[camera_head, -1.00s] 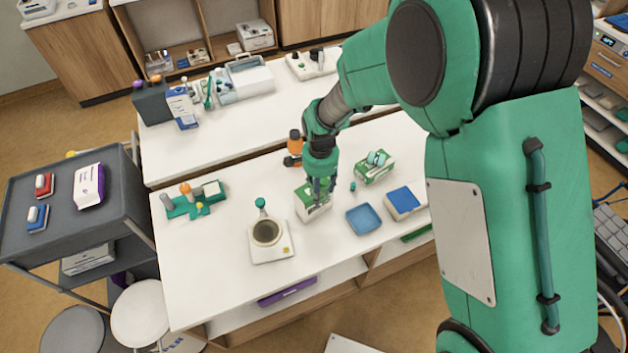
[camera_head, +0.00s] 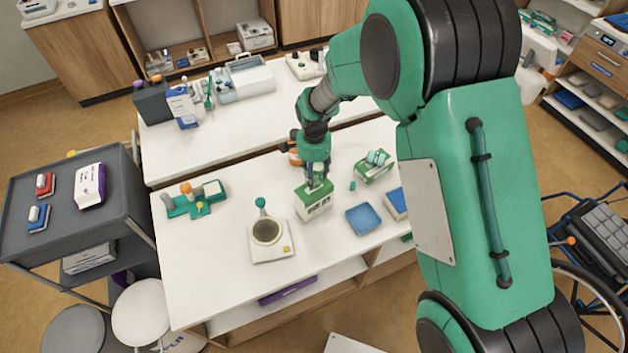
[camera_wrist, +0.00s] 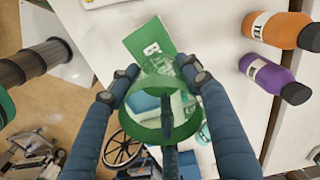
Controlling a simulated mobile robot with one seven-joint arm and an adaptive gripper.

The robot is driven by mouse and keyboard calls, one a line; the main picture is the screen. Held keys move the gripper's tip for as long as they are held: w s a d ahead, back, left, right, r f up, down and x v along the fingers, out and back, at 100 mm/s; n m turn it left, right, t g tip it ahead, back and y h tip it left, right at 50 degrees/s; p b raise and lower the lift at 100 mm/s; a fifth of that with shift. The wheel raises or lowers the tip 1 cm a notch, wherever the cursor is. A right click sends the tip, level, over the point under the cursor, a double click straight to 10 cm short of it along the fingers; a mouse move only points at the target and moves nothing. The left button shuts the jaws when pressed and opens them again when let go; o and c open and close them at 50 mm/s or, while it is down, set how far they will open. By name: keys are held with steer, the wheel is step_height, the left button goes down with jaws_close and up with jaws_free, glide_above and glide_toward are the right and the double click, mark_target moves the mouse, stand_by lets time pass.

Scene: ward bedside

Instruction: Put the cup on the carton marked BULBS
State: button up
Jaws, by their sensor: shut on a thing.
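My gripper (camera_head: 317,180) is shut on a clear green cup (camera_wrist: 160,92), which shows between the two fingers in the wrist view. The green and white carton (camera_head: 313,206) stands on the front table directly below my gripper in the head view. In the head view the cup is small and partly hidden by the fingers.
A blue tray (camera_head: 363,219) and another green carton (camera_head: 375,168) stand to the right. A scale with a round pan (camera_head: 269,250) is to the left. An orange bottle (camera_wrist: 278,29) and a purple bottle (camera_wrist: 268,74) stand close by.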

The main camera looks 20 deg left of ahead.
steer(key=shift+f, duration=1.6)
steer(key=shift+f, duration=0.15)
steer(key=o, duration=1.2)
step_height(320, 180, up, 12)
steer(key=shift+r, duration=0.2)
